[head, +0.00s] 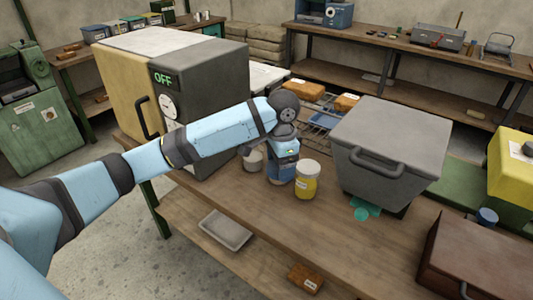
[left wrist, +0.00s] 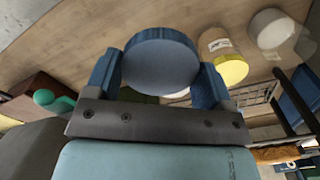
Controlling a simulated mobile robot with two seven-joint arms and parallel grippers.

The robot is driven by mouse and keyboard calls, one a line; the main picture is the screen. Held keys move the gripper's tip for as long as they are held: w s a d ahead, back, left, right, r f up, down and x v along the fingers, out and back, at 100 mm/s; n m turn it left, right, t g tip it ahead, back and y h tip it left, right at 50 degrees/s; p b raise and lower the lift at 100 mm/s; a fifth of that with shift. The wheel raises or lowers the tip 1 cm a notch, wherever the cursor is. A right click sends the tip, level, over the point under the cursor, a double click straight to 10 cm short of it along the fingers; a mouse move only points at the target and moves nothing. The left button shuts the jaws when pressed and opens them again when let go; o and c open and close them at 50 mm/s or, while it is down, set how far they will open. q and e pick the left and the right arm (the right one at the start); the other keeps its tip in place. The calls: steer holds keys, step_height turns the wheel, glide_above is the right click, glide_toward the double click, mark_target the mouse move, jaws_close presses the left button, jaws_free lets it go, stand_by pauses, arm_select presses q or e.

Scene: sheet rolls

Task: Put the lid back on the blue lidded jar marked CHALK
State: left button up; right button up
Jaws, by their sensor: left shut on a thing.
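My left gripper (head: 283,176) points down over the bench, just left of the yellow jar. In the left wrist view its two blue fingers (left wrist: 160,80) are shut on a round blue lid (left wrist: 160,58), held by its rim. In the head view a blue body (head: 279,172) shows low at the gripper, which may be the CHALK jar. No CHALK marking is readable, and the lid hides what is beneath it in the wrist view. I cannot tell whether lid and jar touch. My right gripper is in neither view.
A yellow jar (head: 306,182) with a pale lid stands close right of the gripper; a whitish jar (head: 252,158) stands behind left. A grey handled bin (head: 388,150) is further right, the grey oven (head: 205,100) left. A small blue container (head: 487,217) stands far right. Bare bench lies in front.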

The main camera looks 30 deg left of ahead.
arm_select(q)
steer(key=d+n, duration=0.1)
steer(key=n, duration=0.1)
steer(key=d+n, duration=0.1)
steer(key=n, duration=0.1)
steer(key=d+n, duration=0.1)
steer(key=n, duration=0.1)
steer(key=shift+s+d+f, duration=0.1)
steer(key=shift+s+f, duration=0.1)
steer(key=shift+f, duration=0.2)
steer(key=shift+d+n, duration=0.4)
steer(key=shift+n, duration=0.5)
